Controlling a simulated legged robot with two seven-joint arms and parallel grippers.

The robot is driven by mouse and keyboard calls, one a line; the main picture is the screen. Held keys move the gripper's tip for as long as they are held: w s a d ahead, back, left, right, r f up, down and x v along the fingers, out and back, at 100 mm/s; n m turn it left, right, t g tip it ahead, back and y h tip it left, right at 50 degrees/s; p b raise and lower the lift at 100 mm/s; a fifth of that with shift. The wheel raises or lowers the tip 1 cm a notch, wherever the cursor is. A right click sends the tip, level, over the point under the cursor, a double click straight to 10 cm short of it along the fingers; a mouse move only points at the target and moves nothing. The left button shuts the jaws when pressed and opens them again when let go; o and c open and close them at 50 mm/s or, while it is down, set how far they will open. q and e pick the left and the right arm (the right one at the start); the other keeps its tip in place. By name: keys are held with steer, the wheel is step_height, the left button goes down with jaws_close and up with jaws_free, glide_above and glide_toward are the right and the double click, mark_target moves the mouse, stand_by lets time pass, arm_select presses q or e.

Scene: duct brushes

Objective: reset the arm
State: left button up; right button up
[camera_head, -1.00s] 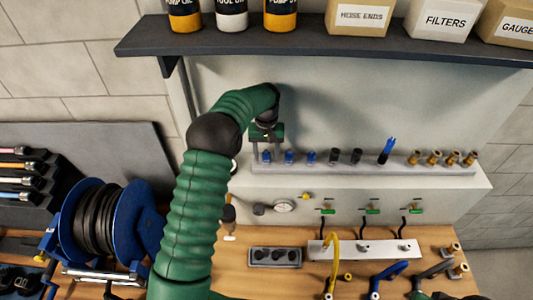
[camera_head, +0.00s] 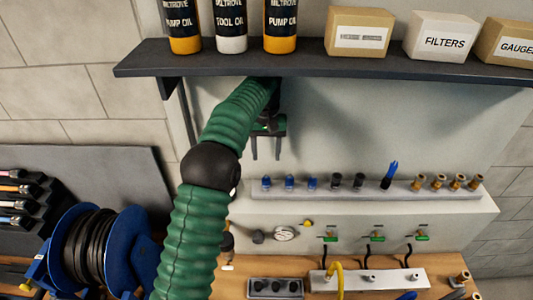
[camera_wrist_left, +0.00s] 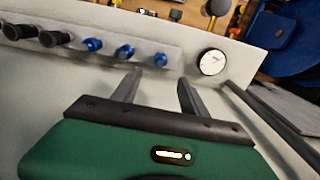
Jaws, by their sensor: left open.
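My left arm (camera_head: 207,210), green and ribbed, comes up from the bottom of the head view. My left gripper (camera_head: 266,158) points down in front of the pale wall panel, just under the dark shelf. Its two fingers are apart with nothing between them, and it is above the left end of the fitting rail. In the left wrist view the open fingers (camera_wrist_left: 160,78) also show empty, with the blue fittings (camera_wrist_left: 125,52) beyond them. My right gripper is not in view.
The dark shelf (camera_head: 330,65) with bottles and boxes overhangs close above the gripper. The grey rail (camera_head: 360,190) holds blue, black and brass fittings and one blue brush (camera_head: 389,175). A hose reel (camera_head: 92,245) stands at lower left. The panel right of the gripper is clear.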

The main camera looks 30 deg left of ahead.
arm_select(q)
steer(key=shift+f, duration=0.1)
steer(key=s+d+f+m+b, duration=0.1)
steer(key=s+d+f+b, duration=0.25)
steer(key=f, duration=0.25)
steer(key=s+d+f+m+t+b, duration=0.1)
steer(key=s+d+f+b, duration=0.1)
steer(key=d+f+b, duration=0.25)
steer(key=s+d+f+m+b, duration=0.2)
steer(key=d+f+b, duration=0.1)
steer(key=f, duration=0.3)
steer(key=s+d+f+m+b, duration=0.1)
steer(key=s+d+f+b, duration=0.1)
steer(key=s+f, duration=0.5)
steer(key=s+d+f+m+t+b, duration=0.1)
steer(key=s+d+f+b, duration=0.2)
steer(key=s, duration=0.6)
step_height(320, 180, down, 4)
steer(key=shift+s+d+r+t+b, duration=0.1)
steer(key=shift+s+d+t+b, duration=0.25)
steer(key=shift+b, duration=0.8)
steer(key=shift+s+d, duration=0.1)
steer(key=shift+s, duration=0.05)
